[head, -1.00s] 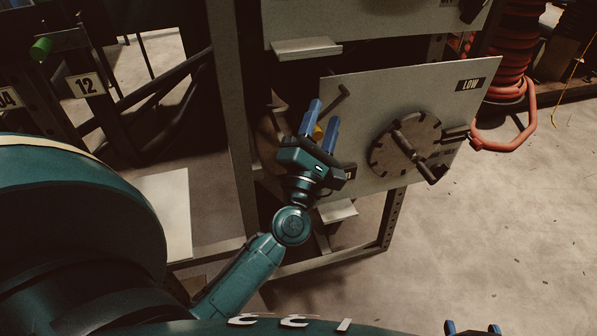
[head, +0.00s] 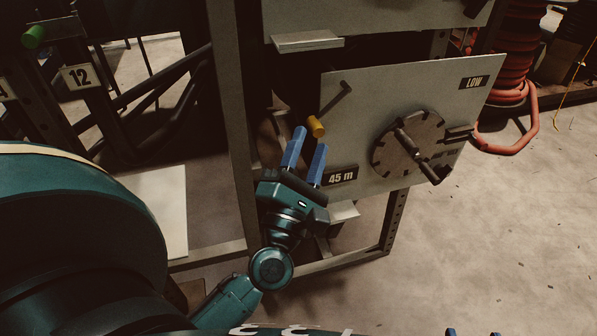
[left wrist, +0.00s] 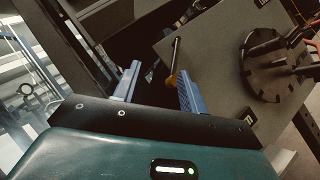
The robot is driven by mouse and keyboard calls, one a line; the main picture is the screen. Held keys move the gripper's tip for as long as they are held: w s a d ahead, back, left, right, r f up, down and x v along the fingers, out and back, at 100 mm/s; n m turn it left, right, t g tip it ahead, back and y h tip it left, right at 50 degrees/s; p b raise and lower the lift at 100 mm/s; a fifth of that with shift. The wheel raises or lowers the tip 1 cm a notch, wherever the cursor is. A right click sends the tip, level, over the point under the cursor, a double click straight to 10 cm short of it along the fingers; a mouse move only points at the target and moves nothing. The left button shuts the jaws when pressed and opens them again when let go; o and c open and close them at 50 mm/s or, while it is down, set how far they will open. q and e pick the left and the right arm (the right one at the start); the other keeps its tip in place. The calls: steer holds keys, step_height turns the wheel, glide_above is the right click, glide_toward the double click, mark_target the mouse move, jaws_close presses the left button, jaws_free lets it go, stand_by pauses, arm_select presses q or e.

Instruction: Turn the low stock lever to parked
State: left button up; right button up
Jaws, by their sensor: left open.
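The low stock lever is a dark arm (head: 336,101) with a yellow-orange knob (head: 317,127) on the left part of the grey panel marked LOW (head: 430,95). The arm slants down-left from its pivot to the knob. My left gripper (head: 309,139) is open and empty, just below and left of the knob, its blue fingers pointing up toward it. In the left wrist view the knob (left wrist: 171,80) shows near the right finger of my gripper (left wrist: 159,68); contact is unclear. Only the blue fingertips of my right gripper (head: 473,332) show at the bottom edge, apart.
A round dark dial (head: 385,158) with a crossbar handle sits right of the lever. A 45 m label (head: 341,176) is close right of my left gripper. A metal frame post (head: 232,120) stands at left, a small shelf (head: 307,41) above. Open floor lies at right.

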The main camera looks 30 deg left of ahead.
arm_select(q)
steer(key=shift+a+r+b+v, duration=0.1)
steer(key=shift+b+v, duration=0.3)
steer(key=shift+v, duration=0.55)
steer(key=shift+a+r+b+v, duration=0.15)
steer(key=shift+b+v, duration=0.2)
steer(key=shift+v, duration=0.55)
steer(key=shift+s, duration=0.15)
